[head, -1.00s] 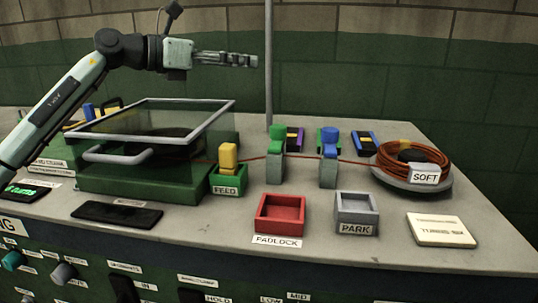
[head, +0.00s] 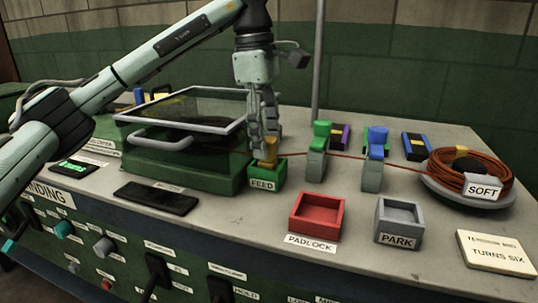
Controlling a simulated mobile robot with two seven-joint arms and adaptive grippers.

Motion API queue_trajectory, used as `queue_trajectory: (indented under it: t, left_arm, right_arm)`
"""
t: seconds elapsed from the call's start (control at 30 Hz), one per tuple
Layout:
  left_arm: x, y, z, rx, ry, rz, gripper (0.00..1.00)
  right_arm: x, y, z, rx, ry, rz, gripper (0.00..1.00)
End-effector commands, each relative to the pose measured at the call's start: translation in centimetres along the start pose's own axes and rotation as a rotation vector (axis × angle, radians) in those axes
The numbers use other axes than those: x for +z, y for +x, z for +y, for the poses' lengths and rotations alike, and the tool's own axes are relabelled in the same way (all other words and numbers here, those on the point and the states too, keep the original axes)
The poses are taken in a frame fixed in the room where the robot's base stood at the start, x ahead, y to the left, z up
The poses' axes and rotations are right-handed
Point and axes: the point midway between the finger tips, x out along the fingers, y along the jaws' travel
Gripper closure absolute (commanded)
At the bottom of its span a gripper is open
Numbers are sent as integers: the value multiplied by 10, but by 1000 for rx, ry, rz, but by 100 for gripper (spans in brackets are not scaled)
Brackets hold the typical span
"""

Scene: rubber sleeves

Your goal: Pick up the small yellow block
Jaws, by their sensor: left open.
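The small yellow block (head: 268,154) stands in the green box labelled FEED (head: 266,178), beside the glass-lidded green case. My left gripper (head: 266,143) points straight down right at the block, with its fingers open. The fingers cover the block's upper part, so I cannot tell whether they touch it. My right gripper is out of view.
The lidded case (head: 190,172) stands close left of the gripper. A post with a green top (head: 318,150) and one with a blue top (head: 374,160) stand to the right. A red tray (head: 317,213), grey PARK tray (head: 398,220) and cable coil (head: 470,175) lie further right.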

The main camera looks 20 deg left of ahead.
Motion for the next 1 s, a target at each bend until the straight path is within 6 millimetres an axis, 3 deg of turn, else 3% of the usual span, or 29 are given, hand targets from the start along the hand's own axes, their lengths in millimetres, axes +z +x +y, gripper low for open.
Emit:
queue_trajectory:
  t: [0.13,0.4,0.83,1.0]
  left_arm:
    - [0,17,0,0,-1,-1,48]
    - [0,21,0,1,-1,-2,48]
    - [0,21,0,1,-2,-2,100]
    - [0,20,0,1,-2,-2,100]
  right_arm:
    - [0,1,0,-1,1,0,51]
    - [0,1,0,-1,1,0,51]
    - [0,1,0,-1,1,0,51]
    - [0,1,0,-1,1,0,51]
